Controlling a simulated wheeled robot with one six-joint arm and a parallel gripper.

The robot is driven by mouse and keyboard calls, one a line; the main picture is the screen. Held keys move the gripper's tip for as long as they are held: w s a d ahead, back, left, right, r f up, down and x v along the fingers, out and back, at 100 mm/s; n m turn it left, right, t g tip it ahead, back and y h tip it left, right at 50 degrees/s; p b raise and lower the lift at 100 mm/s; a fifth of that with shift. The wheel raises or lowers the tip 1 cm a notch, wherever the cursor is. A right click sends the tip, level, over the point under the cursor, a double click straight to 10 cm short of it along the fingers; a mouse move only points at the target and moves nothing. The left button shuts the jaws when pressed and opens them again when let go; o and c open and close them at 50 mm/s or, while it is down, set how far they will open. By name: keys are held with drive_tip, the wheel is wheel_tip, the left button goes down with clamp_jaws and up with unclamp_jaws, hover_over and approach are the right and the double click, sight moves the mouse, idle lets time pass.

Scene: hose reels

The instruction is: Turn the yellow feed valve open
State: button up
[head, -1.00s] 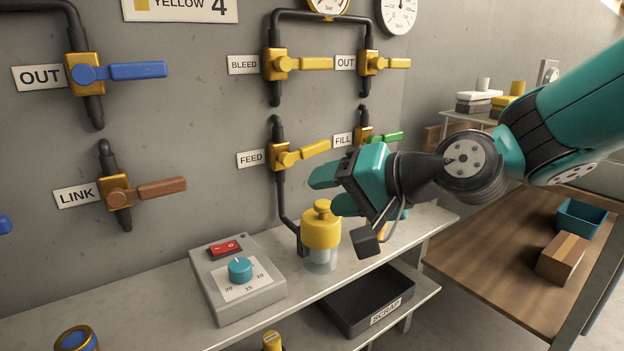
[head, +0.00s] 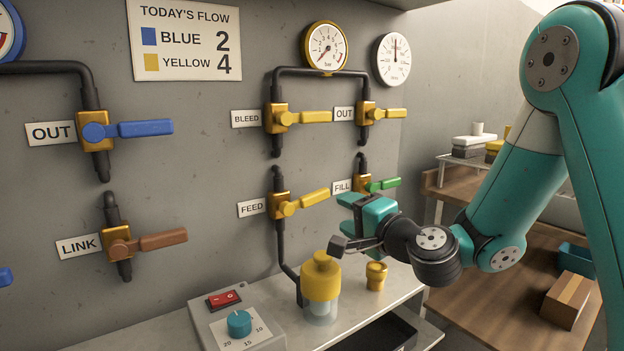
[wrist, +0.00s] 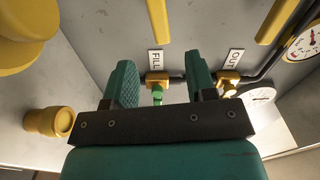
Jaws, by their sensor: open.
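The yellow feed valve (head: 279,206) is on the wall beside its FEED label (head: 252,208). Its yellow handle (head: 314,199) points right and slightly up. My gripper (head: 344,214) is open and empty, just right of and slightly below the handle's end in the head view. No contact with the handle is visible. In the wrist view my open fingers (wrist: 160,72) frame the green fill handle (wrist: 158,93), which lies beyond them. A yellow handle, apparently the feed one (wrist: 158,18), shows at the top edge there, beyond the fingertips.
The bleed valve (head: 277,117) and yellow out valve (head: 366,116) are above; the fill valve (head: 362,184) is close right. A yellow-capped jar (head: 321,277) and yellow fitting (head: 376,276) stand below on the shelf. A control box (head: 234,320) is lower left.

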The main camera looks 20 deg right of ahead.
sight(318, 195)
drive_tip(key=p+x, duration=0.6)
drive_tip(key=x, duration=0.1)
drive_tip(key=p+x, duration=0.3)
drive_tip(key=p, duration=0.1)
drive_tip(key=shift+w+a+r, duration=0.1)
drive_tip(key=shift+w+r, duration=0.1)
drive_tip(key=shift+r, duration=0.05)
drive_tip(key=shift+w+a+f+p, duration=0.2)
drive_tip(key=shift+w+p, duration=0.4)
drive_tip(key=shift+p, duration=0.25)
drive_tip(key=shift+w+a+f, duration=0.1)
drive_tip(key=shift+w+f, duration=0.05)
drive_tip(key=shift+w, duration=0.15)
clamp_jaws()
